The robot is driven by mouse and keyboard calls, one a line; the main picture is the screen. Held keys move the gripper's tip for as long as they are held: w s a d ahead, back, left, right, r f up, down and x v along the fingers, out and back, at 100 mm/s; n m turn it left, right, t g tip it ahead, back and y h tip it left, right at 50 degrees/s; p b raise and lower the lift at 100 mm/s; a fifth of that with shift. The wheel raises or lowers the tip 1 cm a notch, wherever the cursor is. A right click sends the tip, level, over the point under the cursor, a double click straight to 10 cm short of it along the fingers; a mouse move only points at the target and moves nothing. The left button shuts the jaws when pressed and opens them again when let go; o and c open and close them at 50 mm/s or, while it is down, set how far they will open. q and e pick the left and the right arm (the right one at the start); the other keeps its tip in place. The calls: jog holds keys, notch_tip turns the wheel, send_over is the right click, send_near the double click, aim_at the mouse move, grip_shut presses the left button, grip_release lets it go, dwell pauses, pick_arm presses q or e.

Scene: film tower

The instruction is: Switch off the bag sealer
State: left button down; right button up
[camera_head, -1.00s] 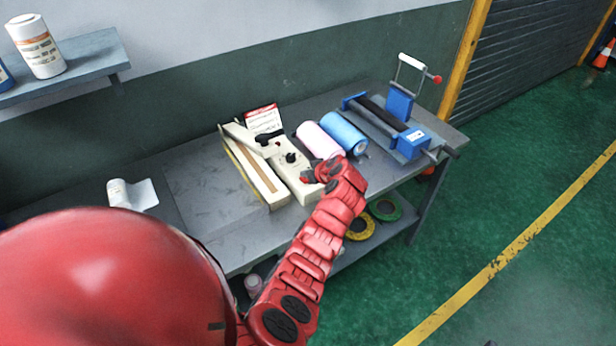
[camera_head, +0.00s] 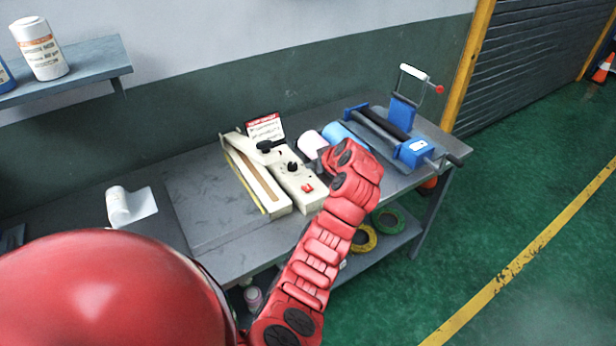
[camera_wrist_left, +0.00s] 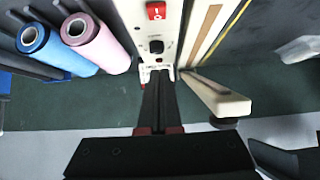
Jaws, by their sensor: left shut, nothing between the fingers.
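The bag sealer (camera_head: 262,182) is a cream machine with a long sealing arm and a control box on the grey workbench. Its red rocker switch (camera_head: 307,188) is uncovered on the near end of the box; it also shows at the top of the wrist view (camera_wrist_left: 156,10). I cannot tell which way the rocker is pressed. A black knob (camera_head: 292,167) sits farther back on the box. My left gripper (camera_head: 322,159) is shut and empty, above the sealer's right side by the film rolls, beyond the switch. In the wrist view its fingers (camera_wrist_left: 158,76) are together. My right gripper is not visible.
A pink roll (camera_wrist_left: 95,42) and a blue roll (camera_wrist_left: 48,50) lie right beside the sealer. A blue clamp-like device (camera_head: 413,150) stands at the bench's right end. A white roll (camera_head: 122,205) lies to the left. Bare bench top (camera_head: 205,210) lies left of the sealer.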

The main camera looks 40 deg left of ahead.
pick_arm(q)
jog(key=v, duration=0.3)
jog(key=b+v, duration=0.1)
jog(key=shift+a+r, duration=0.15)
jog(key=shift+r, duration=0.4)
